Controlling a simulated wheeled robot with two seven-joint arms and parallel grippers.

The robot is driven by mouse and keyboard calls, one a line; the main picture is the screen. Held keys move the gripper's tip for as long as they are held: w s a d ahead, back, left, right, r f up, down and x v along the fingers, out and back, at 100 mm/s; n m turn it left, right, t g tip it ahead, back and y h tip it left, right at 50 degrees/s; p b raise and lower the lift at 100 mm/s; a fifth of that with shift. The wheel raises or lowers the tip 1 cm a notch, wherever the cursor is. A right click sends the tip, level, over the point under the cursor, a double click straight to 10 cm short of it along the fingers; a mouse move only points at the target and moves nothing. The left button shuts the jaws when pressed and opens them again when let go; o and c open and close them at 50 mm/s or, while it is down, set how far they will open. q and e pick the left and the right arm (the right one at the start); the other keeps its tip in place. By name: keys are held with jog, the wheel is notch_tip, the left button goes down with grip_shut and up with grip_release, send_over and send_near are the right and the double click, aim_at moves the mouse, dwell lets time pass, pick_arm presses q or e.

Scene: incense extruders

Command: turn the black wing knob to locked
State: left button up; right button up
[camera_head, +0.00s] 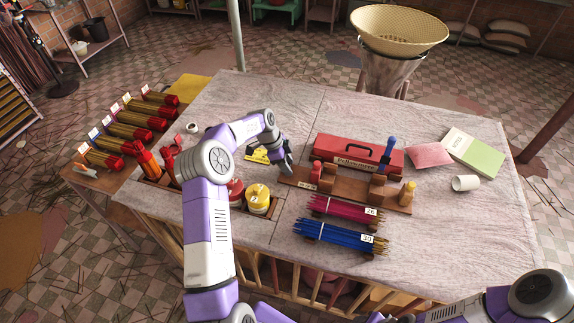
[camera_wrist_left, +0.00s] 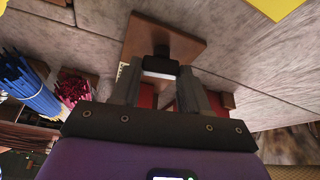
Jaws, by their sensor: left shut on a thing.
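The wooden stand (camera_head: 345,188) lies on the near side of the red toolbox, with its left end under my left gripper (camera_head: 287,166). In the left wrist view the black wing knob (camera_wrist_left: 160,65) sits against the brown wooden board (camera_wrist_left: 184,38). The fingers of my left gripper (camera_wrist_left: 159,88) are shut on the knob, one on each side. A white strip shows just below the knob, between the fingers. In the head view the gripper hides the knob. The knob's exact angle and any lock marking cannot be read. My right gripper is not in view; only part of that arm shows.
The red toolbox (camera_head: 340,152) is behind the stand. A blue-handled tool (camera_head: 387,155) and a yellow peg (camera_head: 407,193) stand at its right. Magenta sticks (camera_head: 345,209) and blue sticks (camera_head: 340,236) lie in front. A white cup (camera_head: 466,183) lies farther right.

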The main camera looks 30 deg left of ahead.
pick_arm(q)
jog(key=shift+m+g, duration=0.5)
jog(key=shift+m, duration=0.7)
jog(key=o, duration=1.1)
jog(key=shift+c, duration=0.2)
jog(key=v, duration=0.7)
jog(key=shift+a+r+p, duration=0.2)
jog(key=shift+r+p, duration=0.05)
jog(key=shift+p, duration=0.15)
